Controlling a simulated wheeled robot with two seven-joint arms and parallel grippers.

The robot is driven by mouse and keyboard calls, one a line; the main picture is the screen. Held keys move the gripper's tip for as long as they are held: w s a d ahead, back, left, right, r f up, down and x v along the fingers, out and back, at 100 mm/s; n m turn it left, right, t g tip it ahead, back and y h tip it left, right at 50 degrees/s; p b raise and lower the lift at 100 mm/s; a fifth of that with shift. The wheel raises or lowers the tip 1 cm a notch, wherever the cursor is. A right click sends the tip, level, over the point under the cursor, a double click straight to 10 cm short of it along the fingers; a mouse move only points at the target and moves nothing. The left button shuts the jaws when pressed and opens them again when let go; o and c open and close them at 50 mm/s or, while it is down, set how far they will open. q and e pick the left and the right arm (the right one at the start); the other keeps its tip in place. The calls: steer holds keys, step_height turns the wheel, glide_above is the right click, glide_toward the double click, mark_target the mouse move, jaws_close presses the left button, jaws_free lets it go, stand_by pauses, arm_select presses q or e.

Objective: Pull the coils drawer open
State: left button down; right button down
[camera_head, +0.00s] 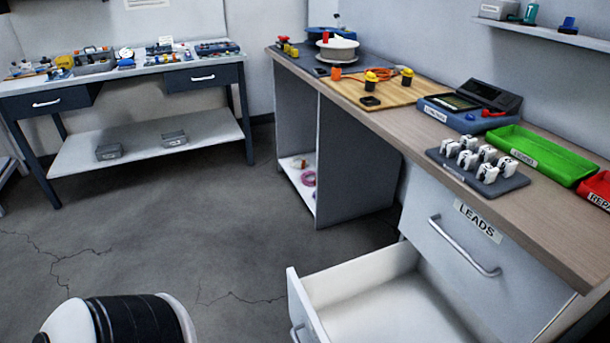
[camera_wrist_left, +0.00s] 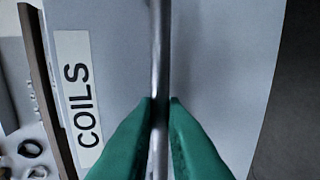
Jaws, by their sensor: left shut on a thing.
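In the left wrist view, a pale grey drawer front (camera_wrist_left: 225,60) carries a white label (camera_wrist_left: 80,90) reading COILS. A vertical metal bar handle (camera_wrist_left: 161,45) crosses the middle of the picture. My left gripper (camera_wrist_left: 161,110) has its two green fingers shut on this handle, one on each side. In the head view, a white drawer (camera_head: 375,305) stands pulled out below the drawer front marked LEADS (camera_head: 450,240). Its visible inside is bare. Its front carries no readable label here, so I cannot tell if it is the coils drawer. My right gripper is not in view.
The worktop (camera_head: 410,135) carries a grey block of white connectors (camera_head: 478,160), a green tray (camera_head: 540,155), a red bin (camera_head: 595,188) and a blue tester (camera_head: 470,108). An open shelf unit (camera_head: 355,160) stands beyond the drawers. The floor (camera_head: 190,235) at left is clear.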

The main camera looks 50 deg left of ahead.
arm_select(q)
steer(key=c, duration=1.5)
jaws_free()
